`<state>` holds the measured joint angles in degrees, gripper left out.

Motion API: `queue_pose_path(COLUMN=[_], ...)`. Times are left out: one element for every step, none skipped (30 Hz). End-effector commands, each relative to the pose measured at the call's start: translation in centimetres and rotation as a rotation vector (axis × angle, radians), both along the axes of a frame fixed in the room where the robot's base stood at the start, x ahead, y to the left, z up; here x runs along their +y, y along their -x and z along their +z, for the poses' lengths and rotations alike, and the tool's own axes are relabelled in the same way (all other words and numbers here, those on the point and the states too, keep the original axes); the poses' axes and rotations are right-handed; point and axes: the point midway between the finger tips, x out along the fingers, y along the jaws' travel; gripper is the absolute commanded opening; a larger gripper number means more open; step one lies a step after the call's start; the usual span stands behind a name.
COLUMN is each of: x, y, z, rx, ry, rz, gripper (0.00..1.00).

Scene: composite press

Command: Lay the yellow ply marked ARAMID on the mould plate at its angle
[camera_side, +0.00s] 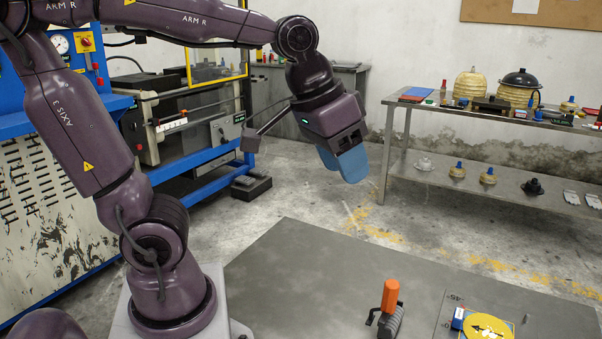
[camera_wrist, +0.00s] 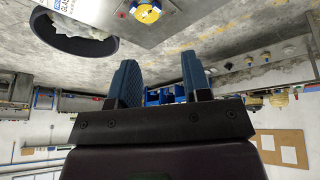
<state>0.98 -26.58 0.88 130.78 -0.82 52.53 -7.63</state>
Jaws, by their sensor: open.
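A yellow disc (camera_side: 488,327) with a black arrow on it lies at the lower right in the side view, cut by the frame edge. A blue block (camera_side: 458,318) sits at its left rim. No ARAMID lettering is legible. The disc lies on a grey plate (camera_side: 452,300) with angle marks at its left. The disc also shows at the top of the wrist view (camera_wrist: 148,13). My gripper (camera_side: 345,163) is open and empty, high above the table and well away from the disc. Its two blue fingers (camera_wrist: 161,82) stand apart in the wrist view.
An orange-handled tool (camera_side: 389,300) stands on the table left of the marked plate. The grey table (camera_side: 300,270) is bare at its left. The wrist view shows a dark-rimmed round container (camera_wrist: 105,46) with pale contents. A shelf bench (camera_side: 500,118) stands behind.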

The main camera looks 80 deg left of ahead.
Motion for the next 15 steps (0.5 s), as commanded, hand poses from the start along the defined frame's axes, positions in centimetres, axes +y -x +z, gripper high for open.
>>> queue_pose_path(x=[0.1, 0.1, 0.1, 0.1, 0.2, 0.2, 0.2, 0.2, 0.2, 0.2, 0.2, 0.2, 0.2, 0.2, 0.2], y=[1.8, 2.5, 3.5, 4.0, 4.5, 5.0, 5.3, 5.6, 5.8, 5.9, 5.9, 6.0, 6.0, 6.0, 5.9], z=[-0.1, -0.3, -0.6, -0.8, -0.9, -1.1, -1.3, -1.4, -1.5, -1.5, -1.6, -1.6, -1.6, -1.6, -1.6], rx=[-0.028, -0.04, -0.052, -0.06, -0.068, -0.075, -0.08, -0.082, -0.086, -0.087, -0.087, -0.087, -0.087, -0.087, -0.087], ry=[-0.018, -0.028, -0.04, -0.049, -0.055, -0.064, -0.069, -0.072, -0.076, -0.079, -0.079, -0.081, -0.081, -0.081, -0.081], rz=[-0.029, -0.045, -0.064, -0.077, -0.087, -0.099, -0.106, -0.111, -0.117, -0.119, -0.121, -0.121, -0.121, -0.121, -0.121], gripper=[0.44, 0.44, 0.44, 0.44, 0.44, 0.44, 0.44, 0.44, 0.44, 0.44, 0.44, 0.44, 0.44, 0.44, 0.44])
